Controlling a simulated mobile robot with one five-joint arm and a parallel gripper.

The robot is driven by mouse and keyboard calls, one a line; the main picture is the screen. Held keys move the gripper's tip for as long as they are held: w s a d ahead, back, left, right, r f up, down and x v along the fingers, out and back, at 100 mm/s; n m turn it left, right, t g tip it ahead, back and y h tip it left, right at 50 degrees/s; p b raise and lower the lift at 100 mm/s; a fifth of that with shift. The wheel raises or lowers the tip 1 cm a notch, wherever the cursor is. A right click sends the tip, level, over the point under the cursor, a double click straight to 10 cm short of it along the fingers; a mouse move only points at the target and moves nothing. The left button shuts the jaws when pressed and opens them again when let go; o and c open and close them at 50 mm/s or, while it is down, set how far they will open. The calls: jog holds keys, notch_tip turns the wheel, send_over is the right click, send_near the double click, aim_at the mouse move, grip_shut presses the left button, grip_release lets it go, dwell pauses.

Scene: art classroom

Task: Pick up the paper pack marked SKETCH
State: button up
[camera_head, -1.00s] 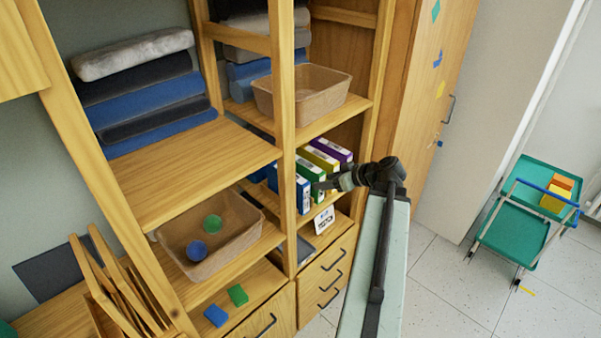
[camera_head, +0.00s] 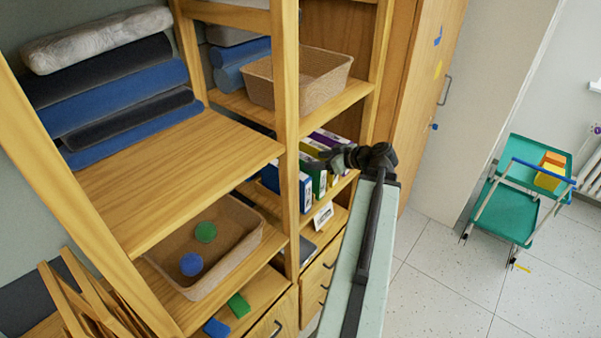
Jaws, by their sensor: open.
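Several paper packs stand in a row on a shelf of the wooden unit: a blue pack (camera_head: 305,192), a green pack (camera_head: 320,184), a yellow one (camera_head: 316,147) and a purple one (camera_head: 333,138). I cannot read the word SKETCH on any of them; their print is too small. My gripper (camera_head: 324,162) is dark and open, in front of the packs at about the height of their upper part. It points left toward the row and covers part of the green and yellow packs. I cannot tell whether it touches any pack.
A wooden upright (camera_head: 287,120) stands left of the packs. A wicker basket (camera_head: 318,85) is on the shelf above. A basket with two balls (camera_head: 250,240) sits lower left. A green trolley (camera_head: 500,212) stands right; floor between is clear.

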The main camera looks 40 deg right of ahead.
aim_at(308, 159)
jog(key=shift+b+x, duration=0.55)
jog(key=shift+x, duration=0.45)
jog(key=x, duration=0.1)
jog(key=b+x, duration=0.1)
jog(key=x, duration=0.1)
jog(key=b+x, duration=0.1)
jog(key=x, duration=0.1)
jog(key=shift+w+d+f, duration=0.1)
jog(key=shift+w+d, duration=0.15)
jog(key=shift+d, duration=0.05)
grip_shut()
